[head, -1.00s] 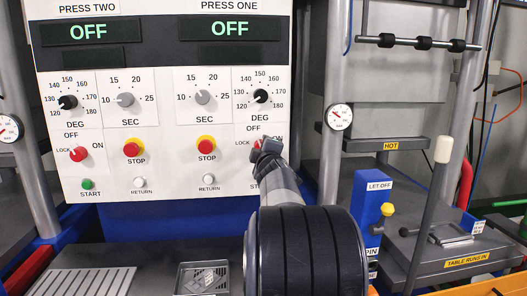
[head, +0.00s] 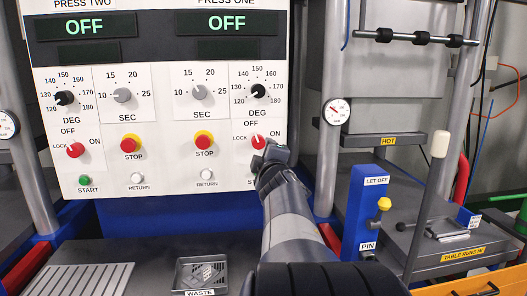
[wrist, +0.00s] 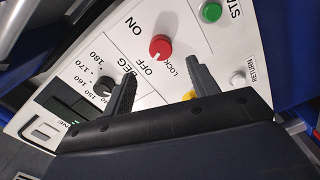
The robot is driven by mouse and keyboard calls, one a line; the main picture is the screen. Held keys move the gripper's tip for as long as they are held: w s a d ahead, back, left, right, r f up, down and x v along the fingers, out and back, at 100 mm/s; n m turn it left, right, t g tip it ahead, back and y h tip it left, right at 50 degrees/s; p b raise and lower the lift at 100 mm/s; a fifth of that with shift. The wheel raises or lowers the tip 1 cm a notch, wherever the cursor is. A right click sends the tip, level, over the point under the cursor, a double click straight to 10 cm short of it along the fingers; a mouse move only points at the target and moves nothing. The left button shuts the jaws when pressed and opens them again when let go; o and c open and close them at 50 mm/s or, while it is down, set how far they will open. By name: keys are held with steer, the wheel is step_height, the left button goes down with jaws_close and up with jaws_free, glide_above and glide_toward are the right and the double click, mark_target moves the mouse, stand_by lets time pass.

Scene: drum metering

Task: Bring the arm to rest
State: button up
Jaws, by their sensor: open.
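My gripper (head: 273,154) is in front of the white control panel (head: 225,165), just below and right of the PRESS ONE red selector knob (head: 258,141). The knob's white mark points up toward OFF. In the wrist view my gripper (wrist: 163,75) has its two fingers spread apart, with nothing held between them. The red knob (wrist: 160,46) shows ahead of the fingers, apart from them. My arm hides part of the panel's lower right, including most of the PRESS ONE start button's place in the head view.
Both displays (head: 86,27) read OFF. To the right stand a blue LET OFF post (head: 364,210) with a yellow knob and a pale-tipped lever (head: 440,144). A waste tray (head: 201,275) lies below the panel. Space in front of the panel's left half is clear.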

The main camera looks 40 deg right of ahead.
mark_target(260, 144)
steer(key=shift+v, duration=0.85)
steer(key=x, duration=1.1)
steer(key=shift+s, duration=0.1)
